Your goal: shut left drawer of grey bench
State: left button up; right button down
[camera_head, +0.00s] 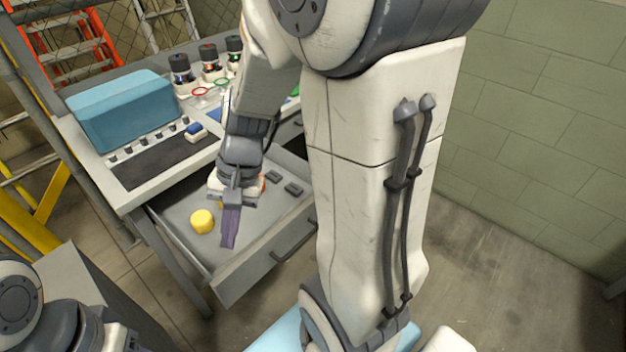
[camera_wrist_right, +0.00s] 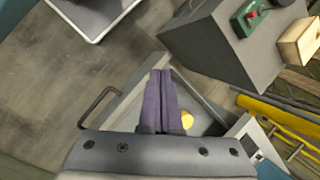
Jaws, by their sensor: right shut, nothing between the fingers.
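The grey bench (camera_head: 126,205) stands at the left in the head view. Its left drawer (camera_head: 245,279) is pulled well out, with a dark bar handle (camera_head: 293,241) on its front. The drawer front and handle (camera_wrist_right: 97,107) also show in the wrist view. My right gripper (camera_head: 230,240) has its purple fingers together and empty, pointing down over the open drawer near the inner side of its front. The fingers (camera_wrist_right: 160,75) also show closed in the wrist view. I cannot tell whether they touch the drawer. My left gripper is not in view.
A yellow round piece (camera_head: 202,221) and small dark blocks (camera_head: 283,187) lie in the drawer. A blue case (camera_head: 122,108) and several dark-capped jars (camera_head: 210,62) stand on the bench. My right arm hides part of the bench's right side. Open floor (camera_head: 480,250) lies to the right.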

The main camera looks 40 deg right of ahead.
jog(key=w+d+f+m+t+y+b, duration=0.1)
jog(key=d+f+m+t+b, duration=0.15)
jog(key=d+m, duration=0.55)
jog(key=w+d+f+m+t+b, duration=0.15)
jog(key=d+f+m, duration=0.3)
jog(key=d, duration=0.55)
jog(key=s+d+f+m+t+h+b, duration=0.1)
jog(key=s+d+f+m+t+h, duration=0.15)
jog(key=s+d+m, duration=0.55)
jog(key=s+d+f+m+t+h+b, duration=0.1)
jog(key=s+d+f+m+t+h, duration=0.2)
jog(key=d+m, duration=0.5)
jog(key=w+d+f+n+b, duration=0.1)
jog(key=w+f+n+b, duration=0.1)
jog(key=w+f, duration=0.4)
jog(key=w+y, duration=0.1)
jog(key=w, duration=0.3)
jog(key=shift+d+f, duration=0.15)
jog(key=shift+f, duration=0.15)
jog(key=shift+g, duration=0.25)
